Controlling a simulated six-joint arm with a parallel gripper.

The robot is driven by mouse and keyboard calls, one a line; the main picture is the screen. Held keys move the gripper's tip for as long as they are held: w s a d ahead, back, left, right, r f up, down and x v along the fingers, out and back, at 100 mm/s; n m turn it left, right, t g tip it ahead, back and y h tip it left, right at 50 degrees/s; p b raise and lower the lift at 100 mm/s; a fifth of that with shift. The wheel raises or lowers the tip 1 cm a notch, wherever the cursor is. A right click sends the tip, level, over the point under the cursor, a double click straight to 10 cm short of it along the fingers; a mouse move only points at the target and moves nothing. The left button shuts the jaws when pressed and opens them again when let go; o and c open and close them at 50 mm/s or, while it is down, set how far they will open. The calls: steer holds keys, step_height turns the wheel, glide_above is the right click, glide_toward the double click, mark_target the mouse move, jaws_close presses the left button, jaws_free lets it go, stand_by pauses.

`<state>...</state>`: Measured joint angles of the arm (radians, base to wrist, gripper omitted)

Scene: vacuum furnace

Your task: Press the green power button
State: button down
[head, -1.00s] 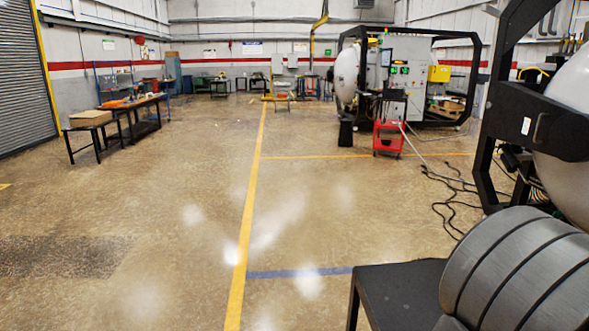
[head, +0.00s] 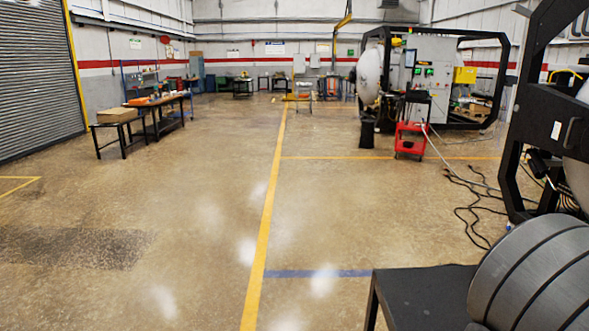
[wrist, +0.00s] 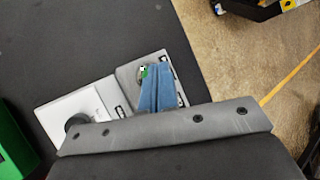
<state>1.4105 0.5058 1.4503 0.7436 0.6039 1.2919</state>
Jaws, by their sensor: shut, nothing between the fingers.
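In the wrist view, my gripper (wrist: 158,72) is shut and empty, its blue fingers side by side. Its tips lie over a grey plate (wrist: 128,76). A small green and white spot (wrist: 143,71) on a dark round part shows just left of the fingertips; it may be the green power button, partly hidden by the fingers. I cannot tell whether the tips touch it. A white box with a black knob (wrist: 75,122) sits to the left of the plate. My gripper does not show in the head view.
In the wrist view, a dark surface (wrist: 70,40) surrounds the boxes, and a green object (wrist: 12,140) is at the left edge. In the head view, a black table (head: 415,290) and grey ribbed cylinder (head: 540,270) stand at the lower right. Open floor (head: 190,210) fills the middle.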

steer(key=shift+f, duration=0.1)
stand_by(0.5)
steer(key=shift+f, duration=0.35)
steer(key=shift+r, duration=0.4)
stand_by(0.3)
steer(key=shift+r, duration=3)
